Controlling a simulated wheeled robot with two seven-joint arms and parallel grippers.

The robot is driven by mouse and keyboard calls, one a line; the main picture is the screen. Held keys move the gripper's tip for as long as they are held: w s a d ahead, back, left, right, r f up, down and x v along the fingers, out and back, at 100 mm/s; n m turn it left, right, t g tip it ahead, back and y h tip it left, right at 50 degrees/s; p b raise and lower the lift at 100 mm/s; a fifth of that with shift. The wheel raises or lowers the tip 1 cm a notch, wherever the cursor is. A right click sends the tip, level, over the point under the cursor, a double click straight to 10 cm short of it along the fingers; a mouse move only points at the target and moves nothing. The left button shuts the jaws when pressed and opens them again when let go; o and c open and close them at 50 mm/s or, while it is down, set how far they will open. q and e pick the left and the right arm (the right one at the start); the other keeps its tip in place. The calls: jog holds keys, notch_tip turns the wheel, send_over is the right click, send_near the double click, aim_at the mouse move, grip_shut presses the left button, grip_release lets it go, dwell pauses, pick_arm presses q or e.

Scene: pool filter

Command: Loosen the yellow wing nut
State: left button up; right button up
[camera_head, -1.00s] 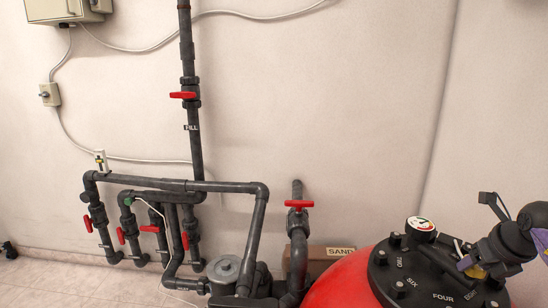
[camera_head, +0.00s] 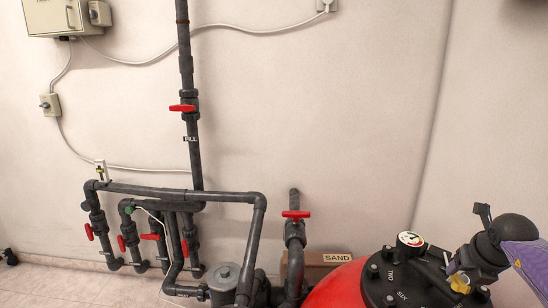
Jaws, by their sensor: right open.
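The yellow wing nut (camera_head: 459,284) is small and sits on the black lid (camera_head: 402,276) of the red filter tank (camera_head: 338,287), at the lower right. My right gripper (camera_head: 467,238) comes in from the right edge, above and beside the wing nut. Its fingers are apart, one pointing up and the other low near the nut. Nothing shows between them. I cannot tell whether the lower finger touches the nut. My left gripper is out of view.
A round gauge (camera_head: 411,239) stands on the lid. Dark pipes (camera_head: 180,190) with red-handled valves (camera_head: 296,214) run along the wall at left and centre. A brown box marked SAND (camera_head: 326,261) is behind the tank. The wall area above the tank is clear.

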aim_at(463, 281)
jog(key=shift+f+b, duration=0.65)
jog(key=shift+f, duration=0.6)
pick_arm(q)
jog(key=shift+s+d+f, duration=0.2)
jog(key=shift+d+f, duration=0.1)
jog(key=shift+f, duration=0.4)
